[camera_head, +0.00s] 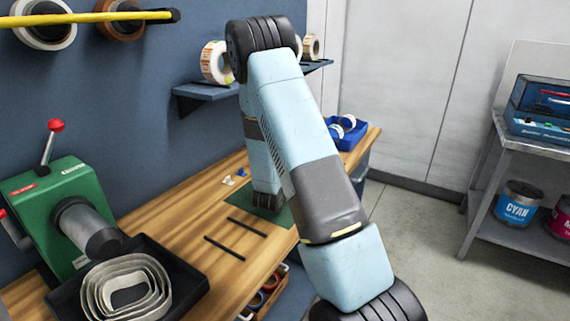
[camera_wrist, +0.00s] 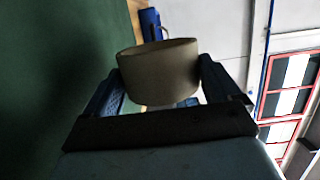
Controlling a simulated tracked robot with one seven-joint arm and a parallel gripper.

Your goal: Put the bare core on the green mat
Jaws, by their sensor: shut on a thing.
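The bare core (camera_wrist: 158,75) is a plain tan-grey ring in the wrist view. My gripper (camera_wrist: 163,82) is shut on it, one finger on each side. The green mat (camera_head: 285,217) lies on the wooden bench, partly covered by my arm in the head view. In the wrist view the mat (camera_wrist: 50,80) fills the left side, close beside the core. Whether the core touches the mat I cannot tell. The core and my fingers are hidden behind my arm in the head view.
Two dark bars (camera_head: 247,227) and small pale pieces (camera_head: 235,177) lie on the bench near the mat. A blue bin (camera_head: 350,132) with rolls stands behind. A green machine (camera_head: 55,215) and black tray (camera_head: 190,280) are at left. A shelf (camera_head: 205,91) hangs above.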

